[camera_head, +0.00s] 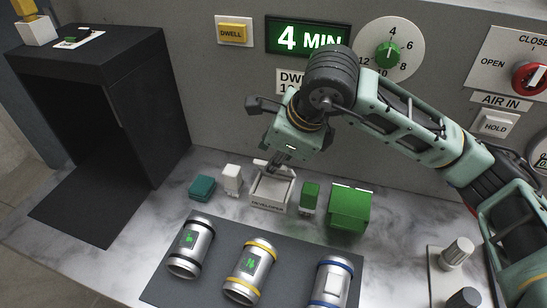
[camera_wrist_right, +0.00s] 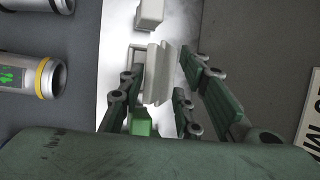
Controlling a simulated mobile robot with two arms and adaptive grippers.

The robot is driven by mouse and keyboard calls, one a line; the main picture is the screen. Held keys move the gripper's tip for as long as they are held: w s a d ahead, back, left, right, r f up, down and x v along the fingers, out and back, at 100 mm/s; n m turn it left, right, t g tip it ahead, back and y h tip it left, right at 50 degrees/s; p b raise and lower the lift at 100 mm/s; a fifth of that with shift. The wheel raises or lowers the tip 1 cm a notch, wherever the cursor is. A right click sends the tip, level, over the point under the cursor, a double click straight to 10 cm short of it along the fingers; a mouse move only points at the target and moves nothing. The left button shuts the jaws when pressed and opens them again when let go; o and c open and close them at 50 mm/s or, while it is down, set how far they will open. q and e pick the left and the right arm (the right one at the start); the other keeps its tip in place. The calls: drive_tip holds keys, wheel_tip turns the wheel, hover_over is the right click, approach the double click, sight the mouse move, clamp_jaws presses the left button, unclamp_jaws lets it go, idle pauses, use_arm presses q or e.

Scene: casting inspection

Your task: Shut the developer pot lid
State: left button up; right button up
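The developer pot (camera_head: 270,193) is a small white box with a label on its front, standing on the marbled bench. Its pale lid (camera_head: 261,163) appears raised at the back edge; the gripper partly hides it. My right gripper (camera_head: 277,165) reaches down over the back of the pot. In the right wrist view the right gripper (camera_wrist_right: 162,88) has its fingers apart, on either side of the upright white lid (camera_wrist_right: 158,75). Gaps seem to show beside it, though contact is hard to judge. My left gripper is out of view.
A white-capped item (camera_head: 232,178) and a teal block (camera_head: 202,188) stand left of the pot. A small green item (camera_head: 310,196) and a green box (camera_head: 349,208) stand close to its right. A dark mat (camera_head: 215,285) with three canisters lies in front. The wall panel is behind.

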drive_tip(key=v, duration=1.1)
drive_tip(key=shift+c, duration=0.5)
